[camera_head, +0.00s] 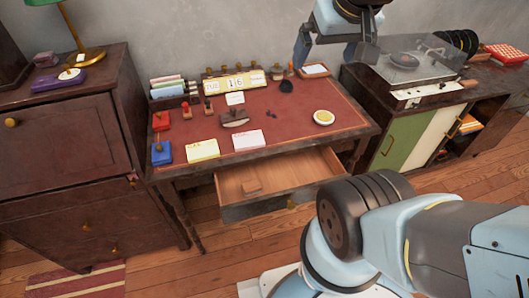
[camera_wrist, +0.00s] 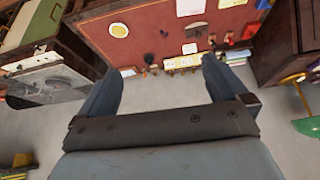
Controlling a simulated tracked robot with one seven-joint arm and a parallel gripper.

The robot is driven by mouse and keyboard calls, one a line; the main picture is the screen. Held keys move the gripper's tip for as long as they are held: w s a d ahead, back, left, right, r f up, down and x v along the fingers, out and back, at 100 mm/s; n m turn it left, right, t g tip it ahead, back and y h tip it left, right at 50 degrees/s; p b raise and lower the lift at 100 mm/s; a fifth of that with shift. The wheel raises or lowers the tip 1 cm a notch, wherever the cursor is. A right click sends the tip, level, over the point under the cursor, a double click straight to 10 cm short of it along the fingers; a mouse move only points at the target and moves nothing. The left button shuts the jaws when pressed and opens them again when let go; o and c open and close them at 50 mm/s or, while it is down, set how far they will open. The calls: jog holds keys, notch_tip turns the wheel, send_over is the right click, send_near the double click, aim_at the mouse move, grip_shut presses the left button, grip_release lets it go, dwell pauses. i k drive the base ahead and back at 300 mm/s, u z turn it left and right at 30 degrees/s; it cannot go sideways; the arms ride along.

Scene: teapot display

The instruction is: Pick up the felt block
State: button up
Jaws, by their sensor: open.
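My gripper (camera_head: 336,52) is open and empty, high above the back right of the desk in the head view. In the wrist view its two dark fingers (camera_wrist: 164,72) are spread wide with nothing between them.
The red-topped desk (camera_head: 290,125) holds a dark rocker blotter (camera_head: 234,121), yellow (camera_head: 203,150) and pink (camera_head: 249,140) papers, a round dish (camera_head: 323,117), red and blue pads, and a row of stamps. A record player (camera_head: 412,68) stands right; a tall cabinet (camera_head: 70,140) stands left.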

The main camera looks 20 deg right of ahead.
aim_at(251, 187)
jog(key=z, duration=0.05)
jog(key=k, duration=1.6)
jog(key=u, duration=0.7)
jog(key=i, duration=1)
jog(key=z, duration=0.05)
